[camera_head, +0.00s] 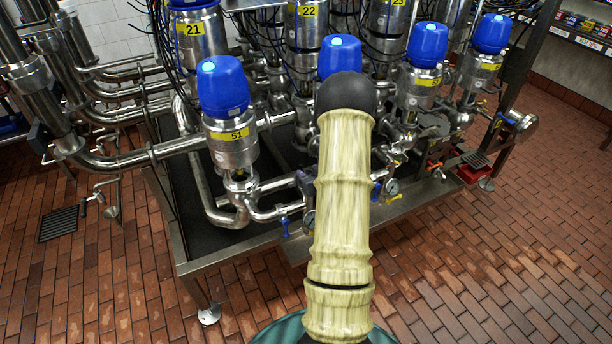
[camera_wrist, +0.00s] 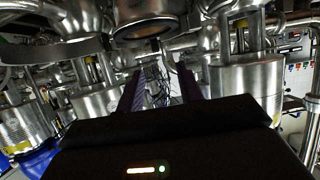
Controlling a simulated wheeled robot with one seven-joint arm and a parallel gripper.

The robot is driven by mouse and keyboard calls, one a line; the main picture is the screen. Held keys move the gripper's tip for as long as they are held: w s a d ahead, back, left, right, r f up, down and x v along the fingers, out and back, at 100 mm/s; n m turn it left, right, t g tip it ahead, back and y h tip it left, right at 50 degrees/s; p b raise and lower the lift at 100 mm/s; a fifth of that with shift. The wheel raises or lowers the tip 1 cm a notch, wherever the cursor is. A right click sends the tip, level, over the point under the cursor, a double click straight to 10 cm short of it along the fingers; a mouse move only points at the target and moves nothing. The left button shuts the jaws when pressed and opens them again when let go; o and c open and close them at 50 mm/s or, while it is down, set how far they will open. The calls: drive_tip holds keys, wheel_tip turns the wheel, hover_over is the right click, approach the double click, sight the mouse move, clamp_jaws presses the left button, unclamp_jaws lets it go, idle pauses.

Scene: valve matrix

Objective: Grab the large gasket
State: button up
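My gripper (camera_wrist: 160,78) shows in the wrist view with two purple fingers apart and nothing visible between them. A steel pipe end or flange with a dark round rim (camera_wrist: 137,27) lies beyond the fingertips, apart from them in the picture. I cannot tell whether this dark rim is the large gasket. No gasket is clearly recognisable in either view. In the head view my arm covers the middle of the valve rack and mostly hides my gripper.
Steel valves with blue caps (camera_head: 223,88) and pipes crowd the rack, close around my gripper. The rack has a metal frame edge (camera_head: 225,255) at the front. A red tray (camera_head: 474,172) sits at its right. The brick floor (camera_head: 500,270) in front is clear.

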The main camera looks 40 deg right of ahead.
sight(300, 166)
drive_tip(key=x, duration=0.3)
drive_tip(key=shift+w, duration=0.15)
drive_tip(key=shift+d+p+x, duration=0.15)
drive_tip(key=shift+p+x, duration=0.25)
drive_tip(key=shift+x, duration=0.9)
drive_tip(key=shift+d+p+x, duration=0.15)
drive_tip(key=shift+p+x, duration=0.2)
drive_tip(key=shift+x, duration=0.95)
drive_tip(key=shift+f, duration=0.15)
drive_tip(key=c, duration=0.6)
drive_tip(key=shift+s, duration=0.2)
clamp_jaws()
